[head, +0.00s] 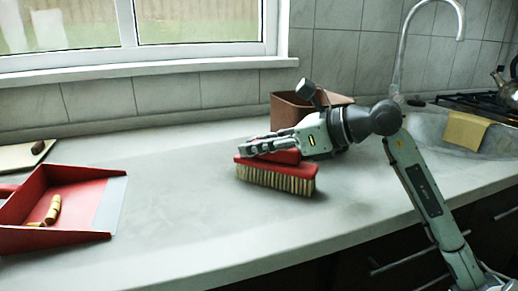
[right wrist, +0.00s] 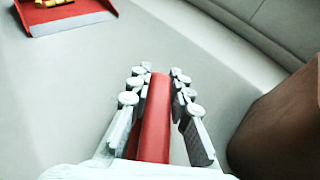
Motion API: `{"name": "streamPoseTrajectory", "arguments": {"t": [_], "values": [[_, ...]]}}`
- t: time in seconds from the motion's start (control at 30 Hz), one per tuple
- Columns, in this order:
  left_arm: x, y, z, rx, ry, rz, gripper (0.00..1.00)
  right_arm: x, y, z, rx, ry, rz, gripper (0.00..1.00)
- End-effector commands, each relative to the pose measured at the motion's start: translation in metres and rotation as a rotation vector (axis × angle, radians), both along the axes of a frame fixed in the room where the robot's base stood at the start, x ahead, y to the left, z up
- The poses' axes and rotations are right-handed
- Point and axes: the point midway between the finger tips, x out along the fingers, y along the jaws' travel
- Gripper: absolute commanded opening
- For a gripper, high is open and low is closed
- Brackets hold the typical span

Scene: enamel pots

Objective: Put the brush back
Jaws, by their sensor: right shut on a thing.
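The brush (head: 277,177) has a red body and pale bristles that point down, and it is at the middle of the counter in the head view. My right gripper (head: 262,145) is shut on its red handle. In the right wrist view the red handle (right wrist: 154,118) runs between the two fingers of my right gripper (right wrist: 154,82). I cannot tell whether the bristles touch the counter. My left gripper is in neither view.
A red dustpan (head: 28,240) with corks in it lies at the left; it also shows in the right wrist view (right wrist: 66,22). A brown container (head: 287,109) stands behind my right gripper. A sink with a yellow cloth (head: 467,133) is at the right. The counter between dustpan and brush is clear.

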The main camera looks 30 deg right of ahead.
Motion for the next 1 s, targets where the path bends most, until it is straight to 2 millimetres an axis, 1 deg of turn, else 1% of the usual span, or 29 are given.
{"name": "streamPoseTrajectory", "arguments": {"t": [0.23,0.4,0.43,0.57,0.93,0.97,1.0], "values": [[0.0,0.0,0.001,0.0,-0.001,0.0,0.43,0.0,0.0,0.0,0.0,-0.001,0.0,0.0],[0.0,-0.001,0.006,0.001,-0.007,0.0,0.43,0.0,0.0,-0.002,0.0,-0.001,0.0,0.0],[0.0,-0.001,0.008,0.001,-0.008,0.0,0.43,0.0,0.0,-0.001,0.0,0.0,0.0,0.23],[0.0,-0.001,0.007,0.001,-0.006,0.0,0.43,0.0,0.0,-0.001,0.0,0.0,0.0,0.39],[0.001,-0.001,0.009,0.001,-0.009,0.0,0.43,0.0,0.0,0.002,0.001,-0.001,0.0,0.4],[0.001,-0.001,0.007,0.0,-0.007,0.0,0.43,0.0,0.0,0.003,0.001,-0.001,0.0,0.4],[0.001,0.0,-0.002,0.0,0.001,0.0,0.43,-0.004,-0.003,0.002,0.0,-0.001,-0.002,0.4]]}}
